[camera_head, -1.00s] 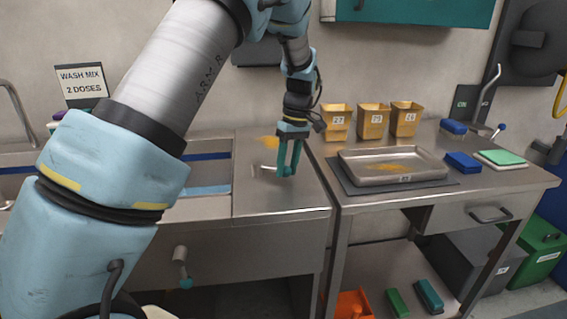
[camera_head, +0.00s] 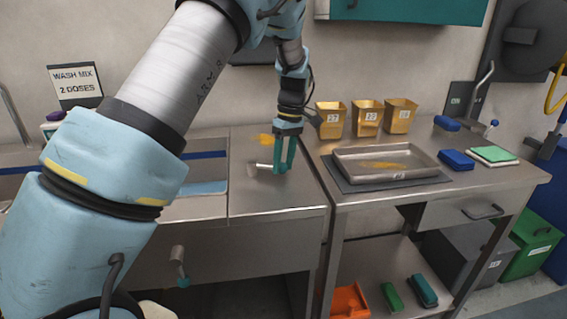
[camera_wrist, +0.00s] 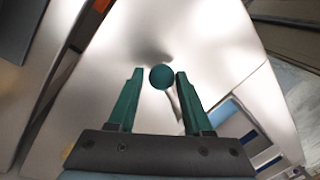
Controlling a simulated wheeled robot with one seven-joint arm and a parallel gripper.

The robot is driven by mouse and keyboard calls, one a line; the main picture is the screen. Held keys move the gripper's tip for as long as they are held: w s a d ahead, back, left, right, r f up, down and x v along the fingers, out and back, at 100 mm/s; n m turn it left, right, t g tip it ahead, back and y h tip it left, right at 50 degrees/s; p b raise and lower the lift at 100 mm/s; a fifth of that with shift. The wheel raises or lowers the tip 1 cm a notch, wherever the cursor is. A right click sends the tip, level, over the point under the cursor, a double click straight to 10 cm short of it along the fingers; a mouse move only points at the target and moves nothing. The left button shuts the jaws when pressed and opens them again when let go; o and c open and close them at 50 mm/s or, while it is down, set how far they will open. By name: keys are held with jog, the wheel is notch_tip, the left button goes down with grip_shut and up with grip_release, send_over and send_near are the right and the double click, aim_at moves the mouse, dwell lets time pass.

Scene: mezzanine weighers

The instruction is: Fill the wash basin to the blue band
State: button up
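The wash basin (camera_head: 172,210) is sunk in the steel counter at the left, mostly behind my arm. Its blue band (camera_head: 208,155) runs along the back inner wall. A pale blue area (camera_head: 205,188) shows low inside; I cannot tell whether it is water. A metal lever (camera_head: 262,166) stands on the counter right of the basin. Its teal ball knob (camera_wrist: 161,76) shows in the wrist view. My gripper (camera_head: 284,168) is at the lever's end, with its teal fingers open on either side of the knob (camera_wrist: 160,74). The faucet (camera_head: 17,112) is at the far left.
A second lever with a teal knob (camera_head: 183,282) sticks out below the basin front. A sign (camera_head: 76,82) reads "WASH MIX 2 DOSES". The right table holds a steel tray (camera_head: 350,166), yellow bins (camera_head: 366,118) and blue blocks (camera_head: 457,160).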

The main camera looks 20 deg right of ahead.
jog(key=shift+o, duration=1.4)
notch_tip(320, 180, up, 11)
jog(key=d+b, duration=0.2)
jog(key=shift+w+f, duration=0.2)
jog(key=shift+w, duration=0.15)
